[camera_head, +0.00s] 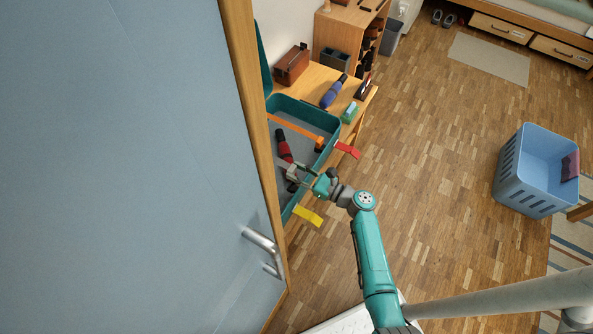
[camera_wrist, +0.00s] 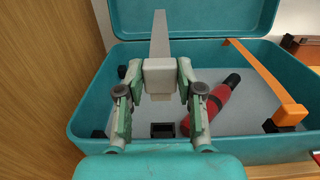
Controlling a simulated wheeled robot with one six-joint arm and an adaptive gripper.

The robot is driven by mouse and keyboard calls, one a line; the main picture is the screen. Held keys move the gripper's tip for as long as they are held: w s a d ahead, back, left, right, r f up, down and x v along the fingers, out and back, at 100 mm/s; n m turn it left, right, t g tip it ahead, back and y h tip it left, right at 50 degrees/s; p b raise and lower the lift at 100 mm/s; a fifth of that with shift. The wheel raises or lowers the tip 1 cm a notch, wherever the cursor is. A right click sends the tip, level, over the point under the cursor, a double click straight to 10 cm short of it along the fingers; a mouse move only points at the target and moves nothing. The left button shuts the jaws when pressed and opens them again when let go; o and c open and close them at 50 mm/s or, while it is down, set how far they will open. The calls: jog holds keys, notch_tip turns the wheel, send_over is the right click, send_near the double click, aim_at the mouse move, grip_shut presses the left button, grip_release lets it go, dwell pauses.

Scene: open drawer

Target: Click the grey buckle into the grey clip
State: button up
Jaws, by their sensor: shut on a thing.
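My gripper (camera_head: 293,173) is over the open teal case (camera_head: 333,126). In the wrist view, its two fingers (camera_wrist: 160,70) are shut on the sides of the pale grey buckle (camera_wrist: 160,84). A grey strap (camera_wrist: 160,40) runs from the buckle toward the case's far side and lid. A dark, square, open socket (camera_wrist: 162,130), seemingly the clip, lies just below the buckle in the picture, near the case's near wall. The buckle appears apart from it. The clip's grey colour is hard to make out, and the height between them cannot be told.
A red and black bottle (camera_wrist: 216,102) lies inside the case, right of the buckle. An orange strap (camera_wrist: 262,76) crosses the case's right part. Red (camera_head: 347,150) and yellow (camera_head: 307,215) tabs hang outside. A blue door (camera_head: 120,170) stands close on the left.

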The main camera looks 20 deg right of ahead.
send_over(297, 188)
jog(key=shift+d+f, duration=0.1)
jog(key=shift+f, duration=2.6)
jog(key=shift+f, duration=1.15)
jog(key=shift+r, duration=0.1)
jog(key=shift+r, duration=0.75)
jog(key=shift+f, duration=0.85)
dwell(0.5)
jog(key=o, duration=1)
jog(key=shift+d, duration=0.1)
jog(key=v, duration=1.1)
jog(key=shift+s+d, duration=0.15)
jog(key=shift+s, duration=0.25)
